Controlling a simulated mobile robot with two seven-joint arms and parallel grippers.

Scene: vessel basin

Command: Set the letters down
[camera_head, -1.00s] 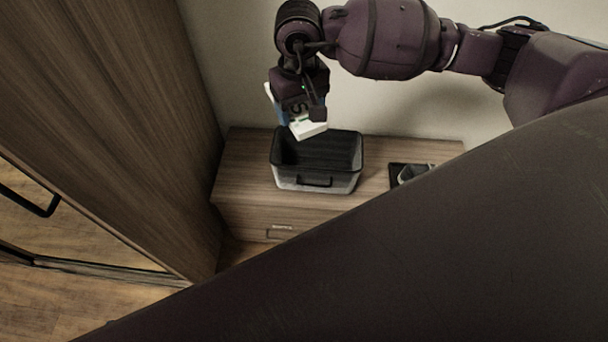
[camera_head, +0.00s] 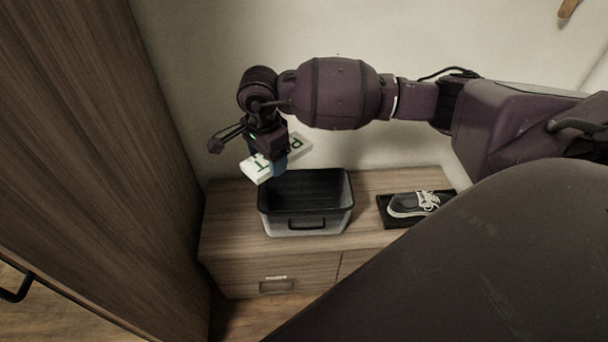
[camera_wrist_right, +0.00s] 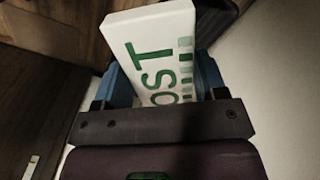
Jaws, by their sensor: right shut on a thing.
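The letters (camera_head: 258,170) are a white block with green printing, reading partly "POST". My right gripper (camera_head: 279,164) is shut on them and holds them tilted in the air, above and behind the left part of the dark bin. In the right wrist view the letters (camera_wrist_right: 150,40) stick out between the two blue fingers of the gripper (camera_wrist_right: 165,82). Part of the printing is hidden by the gripper. My left gripper is not in view.
An open black and grey bin (camera_head: 305,224) stands on a low wooden cabinet (camera_head: 370,235). A dark shoe (camera_head: 412,206) lies on a black tray (camera_head: 388,219) to its right. A tall wooden panel (camera_head: 90,130) rises at the left. Bare cabinet top shows left of the bin.

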